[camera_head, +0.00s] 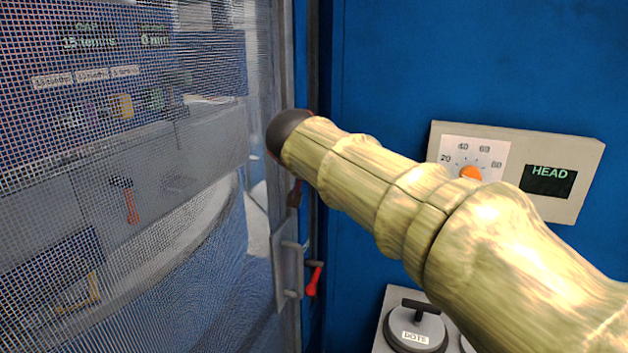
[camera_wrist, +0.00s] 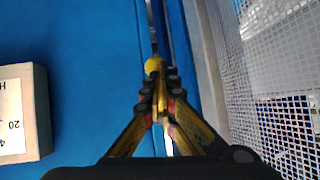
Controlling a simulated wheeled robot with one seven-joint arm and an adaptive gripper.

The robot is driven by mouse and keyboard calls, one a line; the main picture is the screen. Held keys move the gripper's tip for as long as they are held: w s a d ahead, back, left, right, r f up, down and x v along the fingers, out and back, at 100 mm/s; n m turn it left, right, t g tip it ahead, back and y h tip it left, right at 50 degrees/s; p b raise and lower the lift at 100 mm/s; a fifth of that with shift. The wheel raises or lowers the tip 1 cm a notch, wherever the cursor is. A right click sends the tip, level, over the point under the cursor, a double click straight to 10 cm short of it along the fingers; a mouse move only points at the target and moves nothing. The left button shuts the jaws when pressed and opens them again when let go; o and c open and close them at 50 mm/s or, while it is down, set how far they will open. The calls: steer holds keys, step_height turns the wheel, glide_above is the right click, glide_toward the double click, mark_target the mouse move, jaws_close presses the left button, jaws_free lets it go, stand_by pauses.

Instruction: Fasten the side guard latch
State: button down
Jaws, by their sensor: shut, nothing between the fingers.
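The side guard is a wire-mesh door (camera_head: 130,200) at the left of the head view. Its mesh also shows at the right of the wrist view (camera_wrist: 285,75). A latch with a red handle (camera_head: 314,280) hangs at the door's edge, beside a grey pull handle (camera_head: 288,270). My gripper (camera_wrist: 159,78) is shut and empty, over the gap between the blue panel and the door frame. A small yellow knob (camera_wrist: 153,65) shows at its fingertips; I cannot tell whether they touch. In the head view my arm hides most of the gripper.
Machine parts lie behind the mesh.

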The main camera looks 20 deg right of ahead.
steer(key=shift+w+d+f+b, duration=0.35)
steer(key=shift+f+b, duration=0.25)
steer(key=shift+b, duration=0.2)
steer(key=shift+f, duration=0.1)
steer(key=shift+f, duration=0.1)
